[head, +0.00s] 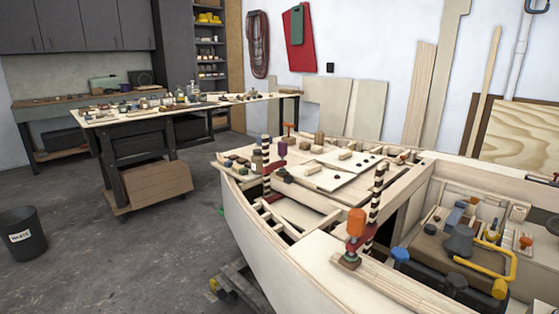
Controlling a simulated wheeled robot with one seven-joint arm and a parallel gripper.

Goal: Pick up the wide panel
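Several pale boards could be the wide panel, and I cannot tell which it is. A flat pale panel (343,184) lies on the deck of the plywood hull (258,247), with small blocks and dark bits on and around it. Broad panels (322,101) lean upright against the white wall behind the hull. A larger plywood sheet (520,132) with strong grain leans at the far right. No gripper shows in the head view.
Striped posts, one with an orange top (356,222), rise from the hull. Tools, including a yellow-framed one (512,265), crowd its right side. A workbench (145,112) with clutter stands at the back left, a waste bin (22,236) at the left.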

